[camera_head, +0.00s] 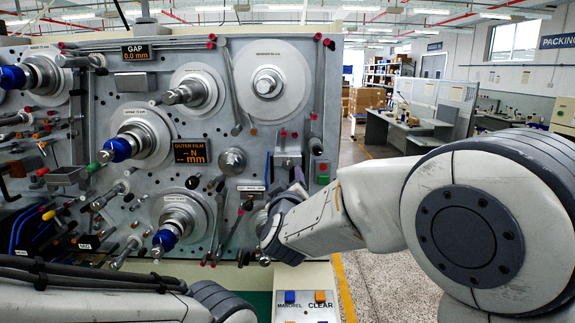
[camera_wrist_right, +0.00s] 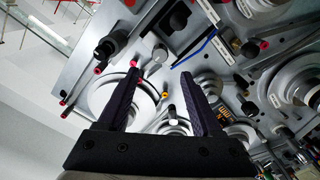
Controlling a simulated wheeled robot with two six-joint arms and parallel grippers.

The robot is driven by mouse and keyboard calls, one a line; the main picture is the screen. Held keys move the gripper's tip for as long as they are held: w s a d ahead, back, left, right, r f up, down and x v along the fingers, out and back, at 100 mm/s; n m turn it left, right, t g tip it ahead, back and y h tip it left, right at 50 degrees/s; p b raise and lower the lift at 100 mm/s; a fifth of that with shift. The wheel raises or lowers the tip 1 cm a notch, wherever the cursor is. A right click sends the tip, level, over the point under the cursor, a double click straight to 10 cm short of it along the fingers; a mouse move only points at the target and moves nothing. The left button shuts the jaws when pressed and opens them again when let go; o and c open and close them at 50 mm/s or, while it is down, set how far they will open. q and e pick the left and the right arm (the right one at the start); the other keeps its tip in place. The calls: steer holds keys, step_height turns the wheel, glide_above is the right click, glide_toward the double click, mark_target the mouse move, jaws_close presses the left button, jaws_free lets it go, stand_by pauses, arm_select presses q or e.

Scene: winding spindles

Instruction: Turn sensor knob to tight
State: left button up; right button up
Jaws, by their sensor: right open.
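The winding machine's grey panel (camera_head: 110,90) faces me, crowded with spindles, rods and knobs. A small white label plate (camera_head: 250,188) sits low on the panel, left of my right gripper; its text is too small to read. I cannot tell which small part is the sensor knob. My right gripper (camera_head: 285,200) is close in front of the lower right of the panel and partly covers it. In the wrist view the right gripper (camera_wrist_right: 160,75) is open, with nothing held. A small grey round knob (camera_wrist_right: 160,56) shows beyond and between its fingertips. My left gripper is out of view.
A round silver knob (camera_head: 232,160) and a blue-tipped lower spindle (camera_head: 165,238) protrude near the gripper. A green button (camera_head: 322,180) is at the panel's right edge. A box with MANDREL and CLEAR buttons (camera_head: 305,312) stands below. Open floor (camera_head: 390,285) lies to the right.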

mark_target(288, 166)
steer(key=w+p, duration=0.3)
steer(key=w, duration=0.5)
steer(key=shift+w+d+p, duration=0.1)
steer(key=shift+w+p, duration=0.1)
steer(key=shift+p, duration=0.15)
steer(key=shift+w, duration=0.3)
jaws_close()
